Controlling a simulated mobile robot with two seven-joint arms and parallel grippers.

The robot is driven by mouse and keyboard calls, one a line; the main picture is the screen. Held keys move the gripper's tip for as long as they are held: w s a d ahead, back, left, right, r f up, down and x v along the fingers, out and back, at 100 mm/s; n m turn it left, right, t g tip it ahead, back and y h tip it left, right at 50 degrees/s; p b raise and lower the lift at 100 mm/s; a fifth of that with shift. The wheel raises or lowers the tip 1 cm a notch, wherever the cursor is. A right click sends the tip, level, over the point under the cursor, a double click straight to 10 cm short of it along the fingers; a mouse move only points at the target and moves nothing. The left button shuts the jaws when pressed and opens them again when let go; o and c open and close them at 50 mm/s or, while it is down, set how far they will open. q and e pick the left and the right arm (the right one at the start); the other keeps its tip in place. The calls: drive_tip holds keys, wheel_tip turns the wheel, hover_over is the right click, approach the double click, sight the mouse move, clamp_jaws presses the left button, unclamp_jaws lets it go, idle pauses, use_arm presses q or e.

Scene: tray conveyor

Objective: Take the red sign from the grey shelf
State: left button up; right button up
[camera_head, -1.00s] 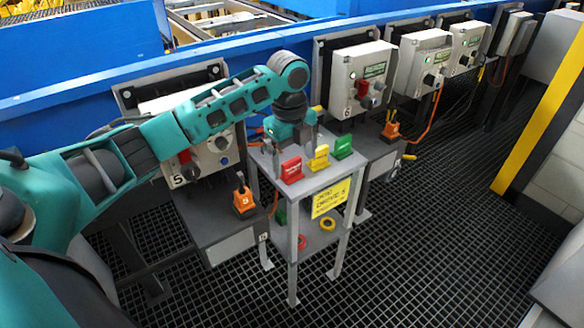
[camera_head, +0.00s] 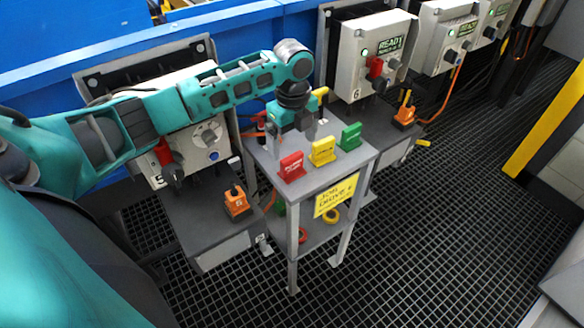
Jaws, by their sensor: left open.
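The red sign (camera_head: 292,167) stands upright on the top of the grey shelf (camera_head: 327,175), near its left front corner. A yellow sign (camera_head: 322,152) and a green sign (camera_head: 349,137) stand beside it in a row towards the right. My left gripper (camera_head: 297,135) points down over the back part of the shelf top, behind the red and yellow signs. It is open and appears apart from the red sign. Its fingertips are partly hard to make out. My right gripper is not in view.
A yellow label (camera_head: 336,196) hangs on the shelf's front edge. Control boxes (camera_head: 372,55) stand behind. Orange tagged padlocks (camera_head: 237,203) sit on ledges on both sides. Open grated floor lies in front.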

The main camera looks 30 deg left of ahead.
sight(292, 157)
use_arm(q)
wheel_tip(292, 157, down, 8)
drive_tip(key=shift+s+r+b, duration=0.1)
drive_tip(key=shift+b, duration=0.4)
drive_tip(key=c, duration=1.2)
